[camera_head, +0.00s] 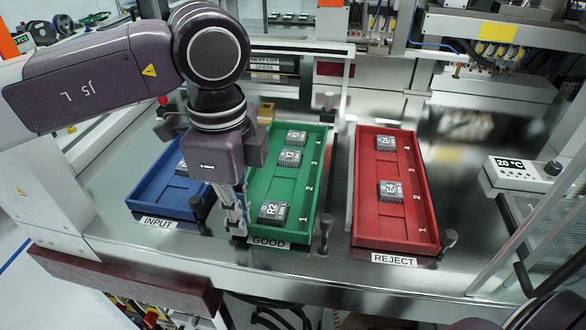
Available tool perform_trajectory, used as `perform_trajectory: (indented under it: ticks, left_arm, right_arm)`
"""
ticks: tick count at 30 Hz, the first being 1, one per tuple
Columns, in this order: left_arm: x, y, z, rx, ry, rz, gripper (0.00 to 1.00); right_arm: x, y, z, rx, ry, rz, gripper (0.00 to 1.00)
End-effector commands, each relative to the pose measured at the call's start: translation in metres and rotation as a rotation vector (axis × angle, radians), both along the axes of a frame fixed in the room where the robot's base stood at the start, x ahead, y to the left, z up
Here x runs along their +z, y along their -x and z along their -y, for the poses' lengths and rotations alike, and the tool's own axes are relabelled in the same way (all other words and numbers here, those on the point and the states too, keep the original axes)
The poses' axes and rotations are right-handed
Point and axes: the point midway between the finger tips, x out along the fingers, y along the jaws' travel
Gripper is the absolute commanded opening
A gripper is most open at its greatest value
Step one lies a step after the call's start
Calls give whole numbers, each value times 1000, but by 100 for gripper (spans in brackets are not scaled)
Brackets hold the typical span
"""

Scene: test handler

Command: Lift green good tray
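The green tray (276,187), labelled GOOD, lies flat on the metal table in the middle of the head view. It holds three dark square chips: one (272,211) near the front and two (291,156) (297,137) toward the back. My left gripper (236,226) points down at the tray's left side, close to its front left corner. Its fingers overlap the tray edge in the picture, so I cannot tell whether they touch it or how far apart they are. The gripper body hides part of the tray's left side. My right gripper is not in view.
The blue INPUT tray (160,203) is close on the left, partly hidden by my arm. The red REJECT tray (395,222) with two chips is on the right. A 20 °C controller (521,172) sits far right.

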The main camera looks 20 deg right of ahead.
Motion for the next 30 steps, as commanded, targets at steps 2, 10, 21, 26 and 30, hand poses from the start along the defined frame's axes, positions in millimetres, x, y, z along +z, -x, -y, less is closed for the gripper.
perform_trajectory:
  ticks: [2, 10, 21, 26, 30]
  left_arm:
    - [-1, 3, -2, -1, 1, 2, 0]
    - [-1, 12, -8, -1, 1, 2, 0]
    - [-1, 24, -16, -1, 2, 1, 0]
    - [-1, 29, -19, -1, 2, 2, 0]
    - [-1, 33, -23, -1, 2, 1, 0]
  right_arm:
    - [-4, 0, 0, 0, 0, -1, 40]
    - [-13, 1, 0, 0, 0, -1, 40]
    - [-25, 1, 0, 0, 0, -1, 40]
    - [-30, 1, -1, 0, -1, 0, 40]
    - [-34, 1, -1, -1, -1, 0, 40]
